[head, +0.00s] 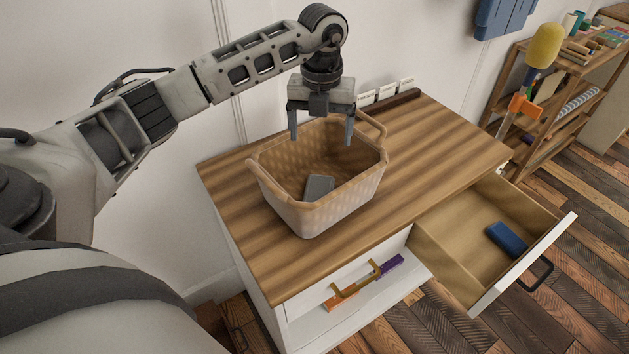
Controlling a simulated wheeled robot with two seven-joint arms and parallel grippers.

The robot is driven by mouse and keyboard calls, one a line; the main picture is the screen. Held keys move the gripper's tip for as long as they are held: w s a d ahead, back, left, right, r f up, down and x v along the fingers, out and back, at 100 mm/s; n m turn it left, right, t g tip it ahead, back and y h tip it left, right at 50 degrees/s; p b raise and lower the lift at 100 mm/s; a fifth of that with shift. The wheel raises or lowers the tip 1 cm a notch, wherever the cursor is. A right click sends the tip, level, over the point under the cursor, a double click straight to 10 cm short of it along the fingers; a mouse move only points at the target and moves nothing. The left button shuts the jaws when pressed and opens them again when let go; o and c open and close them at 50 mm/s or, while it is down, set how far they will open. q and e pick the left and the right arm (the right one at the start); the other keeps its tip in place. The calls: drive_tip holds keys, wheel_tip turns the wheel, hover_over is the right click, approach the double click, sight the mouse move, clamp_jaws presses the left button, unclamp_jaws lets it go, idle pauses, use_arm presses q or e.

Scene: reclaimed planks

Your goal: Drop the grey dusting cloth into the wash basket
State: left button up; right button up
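The wash basket (312,217), tan with a woven-look wall and two handles, stands upright on the striped wooden top of a cabinet. The grey dusting cloth (319,187), a small folded grey rectangle, lies inside the basket on its floor, near the front wall. My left gripper (321,130) is over the back part of the basket, pointing down, its two fingers wide apart with nothing between them. It is apart from the cloth. My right gripper is not in view.
The cabinet top (440,140) is clear right of the basket. A drawer (455,235) stands open with a blue folded item (506,239) inside. Orange and purple items (390,264) lie on a lower shelf. A wooden rack (560,110) stands at the right.

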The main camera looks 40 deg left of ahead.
use_arm(q)
drive_tip(key=shift+r, duration=0.1)
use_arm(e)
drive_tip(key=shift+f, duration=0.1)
use_arm(q)
wheel_tip(320, 180, up, 16)
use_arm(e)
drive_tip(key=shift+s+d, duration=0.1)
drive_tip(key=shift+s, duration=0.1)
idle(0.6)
